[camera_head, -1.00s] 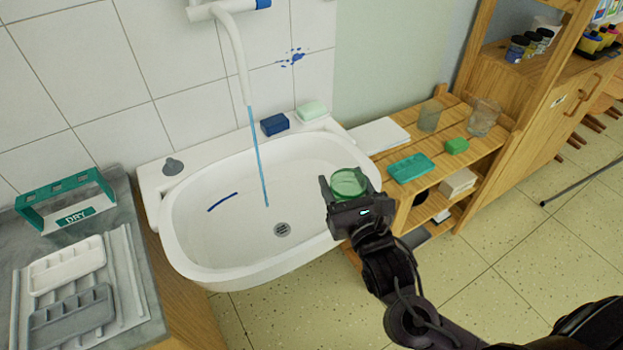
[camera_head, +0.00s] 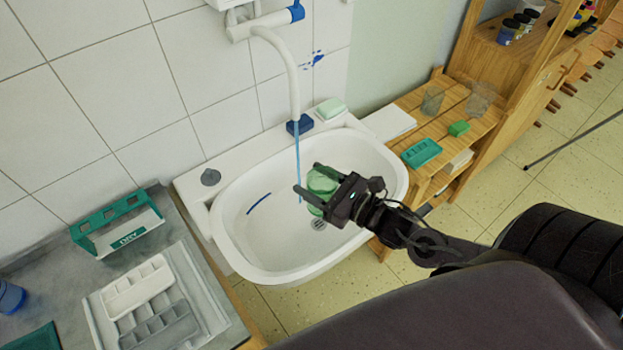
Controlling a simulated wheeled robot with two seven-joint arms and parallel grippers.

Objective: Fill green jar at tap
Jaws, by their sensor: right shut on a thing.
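The green jar (camera_head: 321,186) is translucent and sits between the fingers of my right gripper (camera_head: 308,180), which is shut on it. The gripper holds it over the white sink (camera_head: 232,243), right of the basin's middle. The white tap (camera_head: 279,42) at the wall has a hanging spout, and a thin blue stream of water (camera_head: 297,150) runs from it into the basin. The jar is close beside the stream on its right. I cannot tell whether water enters the jar. The drain (camera_head: 319,224) shows just below the jar. My left gripper is out of view.
A blue block (camera_head: 300,126) and a pale green soap (camera_head: 330,109) lie on the sink's back rim. A wooden shelf (camera_head: 462,107) with glasses and a teal box (camera_head: 421,153) stands right. A grey counter with a drying rack (camera_head: 118,226) and trays (camera_head: 138,288) is left.

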